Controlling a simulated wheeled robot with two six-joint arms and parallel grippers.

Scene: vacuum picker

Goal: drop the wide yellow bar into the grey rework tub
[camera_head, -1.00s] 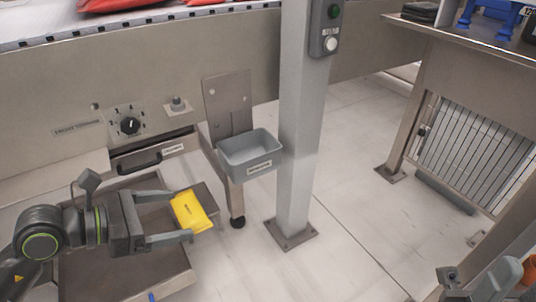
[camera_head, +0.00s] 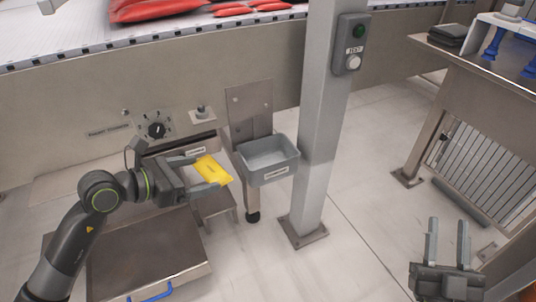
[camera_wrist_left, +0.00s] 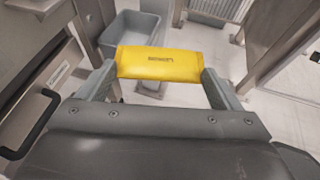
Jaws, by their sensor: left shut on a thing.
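The wide yellow bar (camera_head: 213,170) is held across the fingertips of my left gripper (camera_head: 207,174). In the left wrist view the bar (camera_wrist_left: 159,64) spans between the two fingers, with dark print on its face. The grey rework tub (camera_head: 268,160) is mounted on a bracket at the machine's side, just right of the bar and apart from it. The tub (camera_wrist_left: 120,32) also shows beyond the bar in the wrist view, and its inside looks empty in the head view. My right gripper (camera_head: 447,240) is at the lower right with its fingers apart and nothing between them.
A grey post (camera_head: 317,130) with a button box (camera_head: 351,45) stands right of the tub. The conveyor with red packs (camera_head: 155,9) runs along the back. A control knob (camera_head: 157,130) and drawer are behind my left arm. Floor between post and right bench is clear.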

